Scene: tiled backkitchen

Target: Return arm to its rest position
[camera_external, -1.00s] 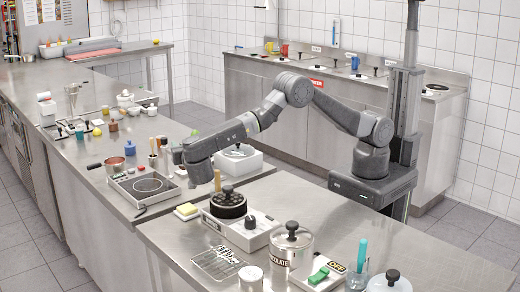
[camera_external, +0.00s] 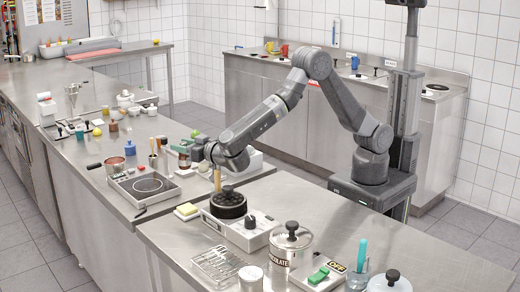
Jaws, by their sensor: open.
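My arm (camera_external: 318,85) rises from its base at the right, bends at a high elbow and reaches down to the left over the steel counters. My gripper (camera_external: 186,150) is at the end of the wrist, pointing left, above the area behind the burner unit. It is open. It is small here, and I see nothing held in it. The wrist hides part of the white box (camera_external: 254,160) behind it.
Below the wrist stands a black round grinder-like unit (camera_external: 228,203) on a white base. The right front counter (camera_external: 420,262) has bare room.

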